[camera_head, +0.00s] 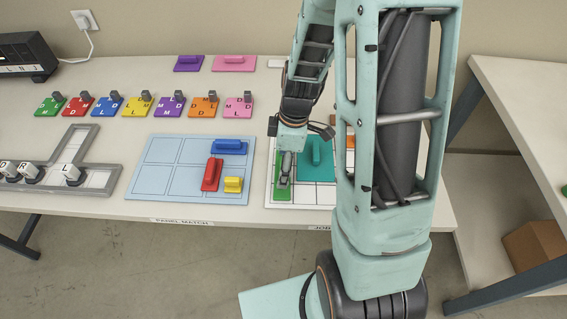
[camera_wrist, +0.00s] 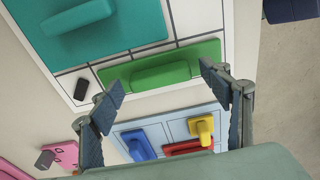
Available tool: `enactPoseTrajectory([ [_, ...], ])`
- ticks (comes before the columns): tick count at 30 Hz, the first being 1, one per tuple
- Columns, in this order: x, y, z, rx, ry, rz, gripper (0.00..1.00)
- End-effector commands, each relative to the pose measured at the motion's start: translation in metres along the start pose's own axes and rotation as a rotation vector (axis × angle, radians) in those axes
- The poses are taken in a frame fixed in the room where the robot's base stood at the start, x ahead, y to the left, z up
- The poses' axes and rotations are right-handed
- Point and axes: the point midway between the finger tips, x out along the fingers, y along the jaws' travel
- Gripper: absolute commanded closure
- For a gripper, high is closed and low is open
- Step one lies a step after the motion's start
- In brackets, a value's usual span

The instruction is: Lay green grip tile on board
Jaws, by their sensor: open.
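The green grip tile (camera_head: 281,189) lies on the white gridded board (camera_head: 309,194), along the board's left side in the head view. In the wrist view, the green tile (camera_wrist: 199,60) lies flat with its raised bar handle towards me. My gripper (camera_head: 285,170) is over the tile; in the wrist view its fingers (camera_wrist: 162,80) are spread apart, one near each end of the handle. I see no grip on the handle. A teal grip tile (camera_head: 308,174) lies beside the green one on the board. My arm hides the board's right part.
A light-blue panel (camera_head: 152,180) with blue, red and yellow handled pieces lies left of the board. Behind it stands a row of lettered coloured tiles (camera_head: 171,106). Purple (camera_head: 188,63) and pink (camera_head: 234,63) grip tiles lie farther back. A small black block (camera_wrist: 81,89) shows near the green tile.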

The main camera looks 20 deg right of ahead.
Motion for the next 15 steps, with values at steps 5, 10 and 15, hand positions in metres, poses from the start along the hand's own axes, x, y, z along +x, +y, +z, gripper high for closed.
enactPoseTrajectory([
  [5, -0.029, 0.002, -0.001, 0.0, 0.001, 0.007, 0.29],
  [10, -0.065, 0.001, 0.0, 0.0, 0.001, 0.007, 0.29],
  [15, -0.097, 0.001, 0.0, 0.0, 0.001, 0.005, 0.29],
])
